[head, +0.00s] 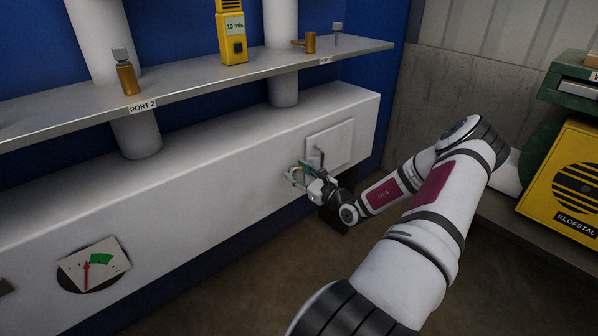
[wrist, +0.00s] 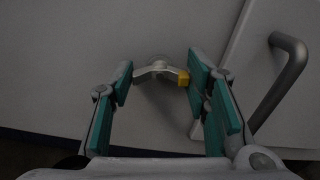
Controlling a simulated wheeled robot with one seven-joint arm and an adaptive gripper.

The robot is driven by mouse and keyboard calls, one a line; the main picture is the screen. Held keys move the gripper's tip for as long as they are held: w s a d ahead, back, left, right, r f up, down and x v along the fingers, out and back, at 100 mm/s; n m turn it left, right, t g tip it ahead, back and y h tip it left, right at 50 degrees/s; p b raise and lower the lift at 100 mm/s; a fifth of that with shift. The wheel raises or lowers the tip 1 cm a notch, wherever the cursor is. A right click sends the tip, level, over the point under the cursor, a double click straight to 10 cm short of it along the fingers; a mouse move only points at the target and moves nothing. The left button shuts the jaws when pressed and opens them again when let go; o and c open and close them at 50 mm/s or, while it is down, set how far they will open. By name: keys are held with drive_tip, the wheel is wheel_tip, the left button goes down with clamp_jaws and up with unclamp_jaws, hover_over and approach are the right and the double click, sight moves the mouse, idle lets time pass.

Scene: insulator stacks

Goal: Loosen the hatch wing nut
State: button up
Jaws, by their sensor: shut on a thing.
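The wing nut (wrist: 155,71) is a pale metal piece with two wings, the right one tipped in yellow, on the white duct wall left of the hatch (wrist: 250,45). In the wrist view, my gripper (wrist: 158,76) has its teal-padded fingers on either side of the wings, shut on the wing nut. In the head view, my gripper (head: 297,174) is at the wall by the lower left of the square hatch (head: 336,140), and its fingers largely hide the nut. A bent bar handle (wrist: 290,70) is on the hatch, right of the fingers.
A grey shelf (head: 190,88) runs above the white duct (head: 220,150), with brass fittings and a yellow meter (head: 231,32) on it. A dial gauge (head: 94,265) is at lower left. A yellow Klofstal box (head: 570,185) stands at right. The floor below the duct looks clear.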

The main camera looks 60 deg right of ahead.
drive_tip(key=n+p, duration=0.1)
drive_tip(key=n, duration=0.2)
drive_tip(key=shift+a+r+n, duration=0.1)
drive_tip(key=shift+n, duration=0.3)
drive_tip(key=n, duration=0.4)
drive_tip(key=shift+f+n+b, duration=0.15)
drive_tip(key=shift+n+b, duration=0.95)
drive_tip(key=shift+n, duration=1.1)
drive_tip(key=shift+f+n+b, duration=0.1)
drive_tip(key=shift+n+b, duration=0.95)
drive_tip(key=shift+n, duration=1.15)
drive_tip(key=o, duration=1.2)
drive_tip(key=shift+c, duration=0.2)
